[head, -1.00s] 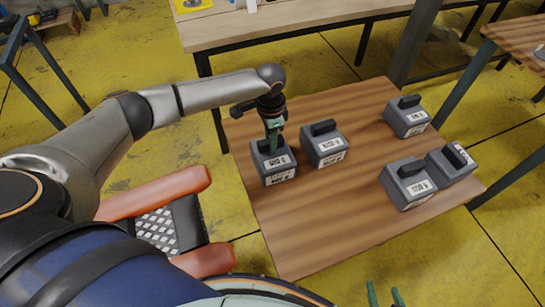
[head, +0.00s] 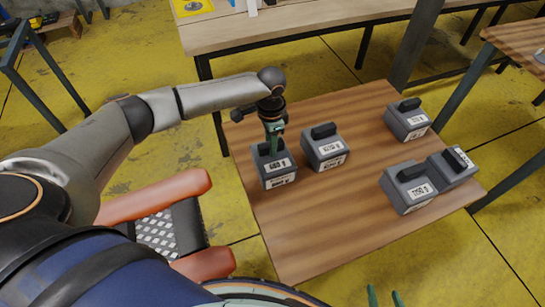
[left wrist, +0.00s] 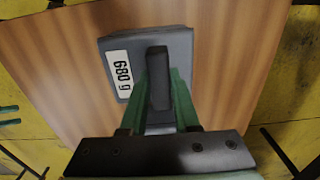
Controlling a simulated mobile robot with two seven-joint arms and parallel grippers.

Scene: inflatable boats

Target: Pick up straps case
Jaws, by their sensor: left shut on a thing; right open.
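My left gripper (head: 272,148) is shut on the black handle of a grey case (head: 279,178) at the left of the wooden table. The left wrist view shows its green fingers (left wrist: 161,80) on both sides of the handle, and the case (left wrist: 182,48) with a white label reading "680 g". The case appears to rest on the table. No label naming straps is legible. My right gripper (head: 385,298) shows only its green fingertips at the bottom edge of the head view, apart and empty.
Similar grey cases stand close by (head: 325,148), at the back right (head: 407,120), and at the right as a near pair (head: 408,188) (head: 452,168). The table's front (head: 320,240) is clear. An orange-sided inflatable boat (head: 155,198) lies at left. A workbench (head: 300,28) stands behind.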

